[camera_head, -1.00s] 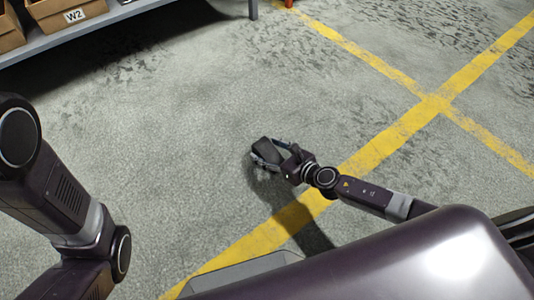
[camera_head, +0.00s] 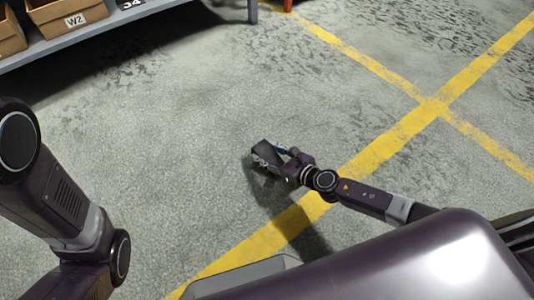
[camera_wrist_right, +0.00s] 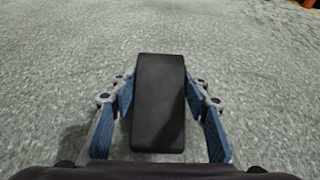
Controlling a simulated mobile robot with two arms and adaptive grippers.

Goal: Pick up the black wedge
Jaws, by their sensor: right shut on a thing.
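The black wedge (camera_wrist_right: 159,105) shows in the right wrist view as a dark oblong block between the two blue-padded fingers. My right gripper (camera_wrist_right: 159,95) is shut on it, one finger on each side. In the head view the wedge (camera_head: 267,150) is a small dark shape at the tip of my right gripper (camera_head: 273,157), partly covered by the fingers. A shadow lies on the floor below and to the right of the gripper. My left arm shows at the left of the head view, but its gripper is out of the picture.
A grey shelf (camera_head: 120,22) with cardboard boxes (camera_head: 66,15), one labelled W2, stands at the top left. Yellow floor lines (camera_head: 390,140) cross at the right. The grey concrete floor around the gripper is clear.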

